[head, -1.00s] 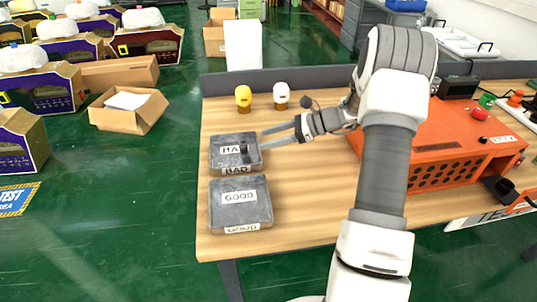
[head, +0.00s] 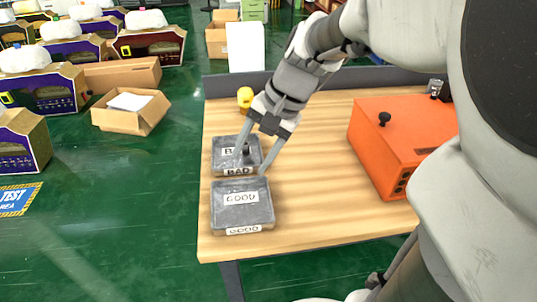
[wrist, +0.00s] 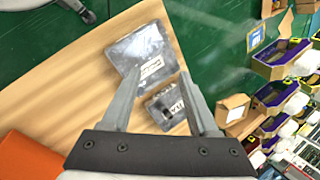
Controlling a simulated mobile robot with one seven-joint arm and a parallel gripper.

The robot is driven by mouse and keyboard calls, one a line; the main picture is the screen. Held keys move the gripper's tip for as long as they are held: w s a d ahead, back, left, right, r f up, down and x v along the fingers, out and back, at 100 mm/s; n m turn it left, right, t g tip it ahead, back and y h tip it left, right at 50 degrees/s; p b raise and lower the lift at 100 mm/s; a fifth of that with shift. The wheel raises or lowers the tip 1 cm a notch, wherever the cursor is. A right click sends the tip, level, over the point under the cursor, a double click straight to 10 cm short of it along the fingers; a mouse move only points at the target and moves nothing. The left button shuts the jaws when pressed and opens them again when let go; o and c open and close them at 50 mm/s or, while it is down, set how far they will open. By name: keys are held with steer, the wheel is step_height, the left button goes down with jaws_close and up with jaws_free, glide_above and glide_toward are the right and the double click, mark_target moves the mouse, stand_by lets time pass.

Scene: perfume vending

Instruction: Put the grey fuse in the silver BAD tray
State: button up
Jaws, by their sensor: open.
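The silver BAD tray (head: 220,160) sits on the wooden table, behind the GOOD tray. A small dark grey piece that looks like the fuse (head: 246,150) stands in the BAD tray, partly beside my finger. My gripper (head: 251,167) is open, its fingers pointing down over the front part of the BAD tray near the GOOD tray. In the wrist view the BAD tray (wrist: 163,103) lies between and beneath my open fingers (wrist: 160,75), which hold nothing visible. I cannot make out the fuse there.
The silver GOOD tray (head: 242,212) stands just in front of the BAD tray. A yellow piece (head: 245,97) stands behind. An orange box (head: 400,145) occupies the table's right side. Bare wood (head: 315,150) lies between trays and box.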

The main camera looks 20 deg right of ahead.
steer(key=s+d+r+n+t+h, duration=0.1)
steer(key=s+r+n+t+h, duration=0.1)
steer(key=s+n, duration=0.3)
steer(key=s+d+r+n+t+h, duration=0.1)
steer(key=s+r+n+t+h, duration=0.15)
steer(key=s, duration=0.45)
steer(key=shift+n+g, duration=0.45)
steer(key=r+p, duration=0.1)
steer(key=p, duration=0.1)
steer(key=r+p, duration=0.3)
steer(key=p, duration=0.1)
steer(key=shift+w+a+r, duration=0.25)
steer(key=shift+w+r, duration=0.05)
steer(key=shift+w, duration=0.1)
steer(key=shift+c, duration=0.8)
steer(key=shift+d, duration=0.2)
